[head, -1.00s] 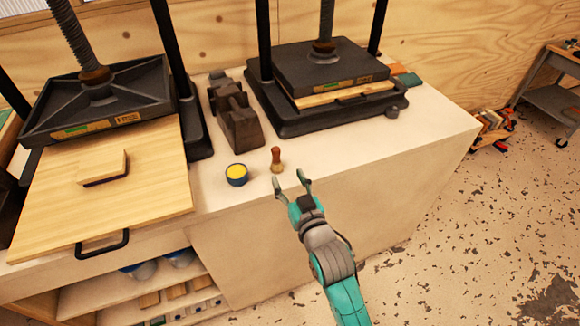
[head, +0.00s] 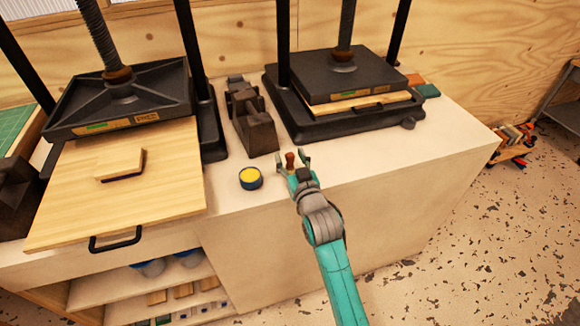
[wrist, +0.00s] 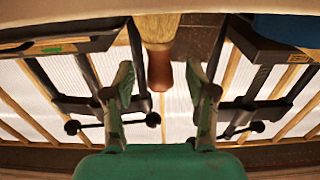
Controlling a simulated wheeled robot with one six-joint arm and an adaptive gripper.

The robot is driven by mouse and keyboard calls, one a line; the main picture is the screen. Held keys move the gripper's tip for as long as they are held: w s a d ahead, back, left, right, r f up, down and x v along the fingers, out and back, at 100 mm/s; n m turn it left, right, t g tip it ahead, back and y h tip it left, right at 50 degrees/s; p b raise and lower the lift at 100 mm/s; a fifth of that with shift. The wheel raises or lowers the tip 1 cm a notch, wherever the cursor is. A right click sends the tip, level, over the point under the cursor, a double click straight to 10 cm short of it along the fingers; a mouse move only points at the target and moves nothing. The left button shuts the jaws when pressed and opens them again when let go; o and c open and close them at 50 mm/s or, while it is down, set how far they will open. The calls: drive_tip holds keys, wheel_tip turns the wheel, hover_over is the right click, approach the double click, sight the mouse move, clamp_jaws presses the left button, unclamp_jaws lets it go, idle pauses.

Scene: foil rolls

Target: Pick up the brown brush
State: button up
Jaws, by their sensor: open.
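The brown brush (head: 290,159) stands upright on the pale bench top, partly hidden by my gripper in the head view. In the wrist view, which looks upside down, the brush (wrist: 163,68) has a light lower part and a red-brown handle pointing down the picture. My gripper (head: 292,162) is open with one finger on each side of the brush in the head view. In the wrist view, the brush lines up with the gap between the fingertips of my gripper (wrist: 163,88). I see no clear contact.
A black press (head: 345,85) stands behind to the right, and another press with a wooden board (head: 70,200) is at left. The bench's front right is clear.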

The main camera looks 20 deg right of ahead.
drive_tip(key=shift+w, duration=0.4)
clamp_jaws()
wheel_tip(320, 180, up, 10)
idle(0.5)
